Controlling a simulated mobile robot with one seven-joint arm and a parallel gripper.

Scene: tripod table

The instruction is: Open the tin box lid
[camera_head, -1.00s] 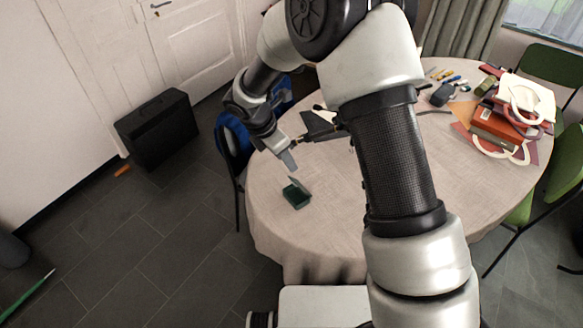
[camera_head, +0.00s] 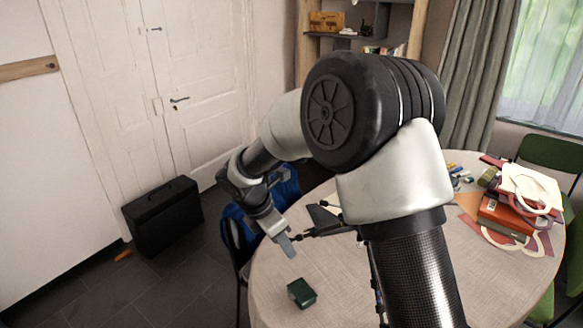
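The small dark green tin box (camera_head: 301,293) sits on the cloth near the left front edge of the round table. It looks like a compact block, and no raised lid stands out above it. My gripper (camera_head: 287,246) is above and slightly left of the box in the picture, pointing down, with a visible gap between them. Its fingers show as one narrow grey shape, so their opening cannot be made out. Nothing is seen held in it.
Books and papers (camera_head: 510,210) are piled on the table's right side. A dark angular object (camera_head: 325,217) lies behind my gripper. A blue-draped chair (camera_head: 240,228) is at the table's left, and a black case (camera_head: 162,215) stands by the wall. Cloth around the box is clear.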

